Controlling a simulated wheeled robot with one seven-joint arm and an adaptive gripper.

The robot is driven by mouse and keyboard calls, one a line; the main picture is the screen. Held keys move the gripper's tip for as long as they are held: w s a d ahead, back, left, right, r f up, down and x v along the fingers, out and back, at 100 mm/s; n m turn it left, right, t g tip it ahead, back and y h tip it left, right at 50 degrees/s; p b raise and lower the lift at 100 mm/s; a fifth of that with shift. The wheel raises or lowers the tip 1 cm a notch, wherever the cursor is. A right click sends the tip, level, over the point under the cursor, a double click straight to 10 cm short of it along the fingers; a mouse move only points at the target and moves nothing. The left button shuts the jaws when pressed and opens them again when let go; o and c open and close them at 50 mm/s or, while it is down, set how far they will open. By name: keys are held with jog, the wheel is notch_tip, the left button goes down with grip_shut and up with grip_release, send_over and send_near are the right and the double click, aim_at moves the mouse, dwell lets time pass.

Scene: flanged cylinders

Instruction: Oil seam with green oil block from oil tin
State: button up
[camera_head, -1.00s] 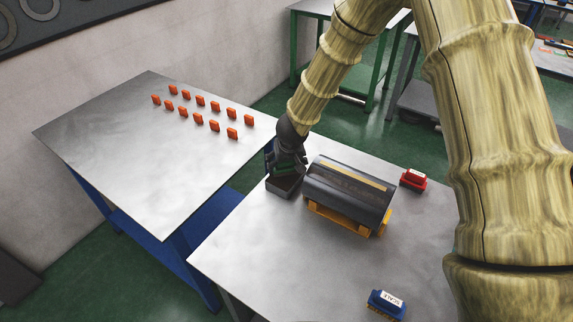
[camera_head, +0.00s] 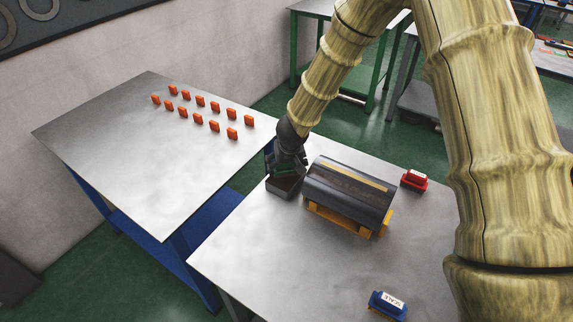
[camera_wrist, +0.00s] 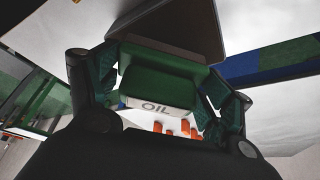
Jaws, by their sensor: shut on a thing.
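My gripper (camera_head: 286,166) is at the oil tin, left of the dark cylinder. In the wrist view my gripper (camera_wrist: 160,100) is shut on the green oil block (camera_wrist: 160,85), which bears a white label reading OIL. The oil tin (camera_head: 285,187) is a small dark open box on the near table; its grey side (camera_wrist: 175,25) seems to show in the wrist view just beyond the block. The dark cylinder (camera_head: 335,195) lies on a yellow cradle, with a tan seam strip (camera_head: 352,174) along its top. How deep the block sits in the tin is hidden by my gripper.
A red labelled block (camera_head: 415,180) stands right of the cylinder. A blue block labelled SCALE (camera_head: 387,304) stands at the table's front. Several orange pieces (camera_head: 200,101) stand in rows on the left table (camera_head: 130,150). The metal tabletop (camera_head: 270,260) before the cylinder is clear.

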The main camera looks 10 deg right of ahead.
jog(key=shift+f, duration=0.45)
dwell(0.6)
jog(key=shift+f, duration=0.1)
dwell(2.2)
jog(key=shift+r+p, duration=3.6)
jog(key=shift+p, duration=0.7)
